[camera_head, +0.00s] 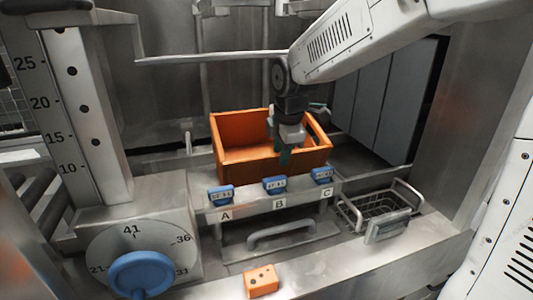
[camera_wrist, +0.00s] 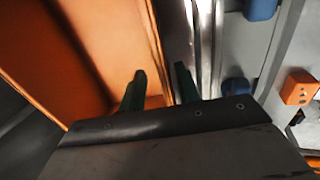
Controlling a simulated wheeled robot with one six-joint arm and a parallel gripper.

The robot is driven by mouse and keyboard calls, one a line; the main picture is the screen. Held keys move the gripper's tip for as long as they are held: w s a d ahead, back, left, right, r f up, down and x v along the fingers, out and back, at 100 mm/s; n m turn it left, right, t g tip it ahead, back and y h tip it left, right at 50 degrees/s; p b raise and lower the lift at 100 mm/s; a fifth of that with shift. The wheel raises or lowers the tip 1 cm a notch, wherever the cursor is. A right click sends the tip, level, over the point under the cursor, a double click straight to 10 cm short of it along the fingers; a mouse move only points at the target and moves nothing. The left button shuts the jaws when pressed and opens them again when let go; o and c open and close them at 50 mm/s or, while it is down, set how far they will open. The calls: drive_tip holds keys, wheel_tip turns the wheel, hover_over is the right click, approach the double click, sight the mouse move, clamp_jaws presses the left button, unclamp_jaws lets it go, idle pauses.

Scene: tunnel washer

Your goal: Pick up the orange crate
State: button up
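The orange crate (camera_head: 232,165) stands upright behind the ledge with the blue displays, open at the top. My gripper (camera_head: 285,158) points down at the crate's front wall. In the wrist view, the crate (camera_wrist: 90,50) fills the left side. The two dark green fingers of my gripper (camera_wrist: 160,75) are apart there. The left finger overlaps the orange crate, and the right finger is just past its edge, so the front wall's edge runs between them. I cannot tell whether either finger touches the wall.
Three blue displays sit on the metal ledge (camera_head: 245,203) marked A, B, C. A wire basket (camera_head: 375,207) is at right, and a blue dial knob (camera_head: 140,273) at lower left. A small orange box (camera_head: 261,281) is at the front. A horizontal bar (camera_head: 210,57) runs behind the crate.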

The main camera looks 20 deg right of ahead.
drive_tip(key=shift+x, duration=1.6)
drive_tip(key=shift+s, duration=0.1)
clamp_jaws()
drive_tip(key=shift+r, duration=0.1)
